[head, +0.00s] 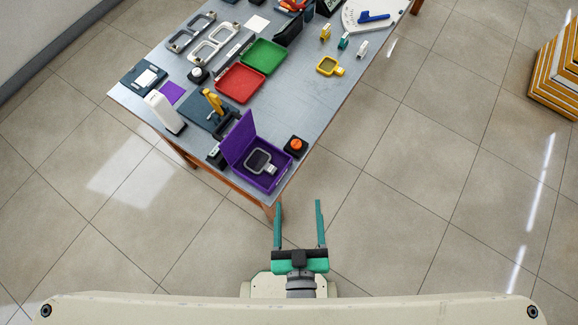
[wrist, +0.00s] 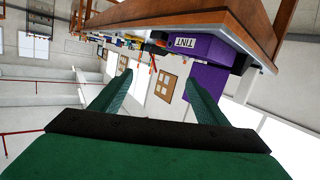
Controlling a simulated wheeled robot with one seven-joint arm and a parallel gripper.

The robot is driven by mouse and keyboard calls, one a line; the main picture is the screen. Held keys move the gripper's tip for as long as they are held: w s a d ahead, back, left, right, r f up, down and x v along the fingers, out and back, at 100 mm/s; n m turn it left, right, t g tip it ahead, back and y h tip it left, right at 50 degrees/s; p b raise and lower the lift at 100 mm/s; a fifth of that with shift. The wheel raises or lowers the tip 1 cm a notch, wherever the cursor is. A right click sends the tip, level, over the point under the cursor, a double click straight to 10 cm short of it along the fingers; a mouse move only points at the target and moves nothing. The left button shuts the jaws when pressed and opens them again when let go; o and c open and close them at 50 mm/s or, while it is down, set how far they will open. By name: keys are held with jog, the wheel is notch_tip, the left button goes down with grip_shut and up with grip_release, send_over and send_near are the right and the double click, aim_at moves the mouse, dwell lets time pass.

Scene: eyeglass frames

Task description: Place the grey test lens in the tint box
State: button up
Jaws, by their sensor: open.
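The tint box (head: 284,181) is purple with its lid raised, at the near corner of the table. The grey test lens (head: 259,160), a grey square-framed piece with a short handle, lies inside the box. In the wrist view the tint box (wrist: 205,50) shows its outer wall with the word TINT; the lens is hidden there. My gripper (head: 299,204) is open and empty, off the table's near end, in front of the box and apart from it. Its two teal fingers also show in the wrist view (wrist: 157,88).
The table (head: 325,100) holds a red tray (head: 240,84), a green tray (head: 264,56), a yellow-framed lens (head: 328,66) and an orange-topped black knob (head: 296,146) close beside the tint box. A white upright device (head: 165,111) stands at the left edge. Floor around my gripper is clear.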

jog(key=shift+m, duration=0.7)
jog(key=s, duration=0.1)
jog(key=s+a, duration=0.1)
jog(key=s, duration=0.1)
jog(key=s+a, duration=0.1)
jog(key=s, duration=0.1)
jog(key=shift+a+r, duration=0.15)
jog(key=shift+a, duration=0.05)
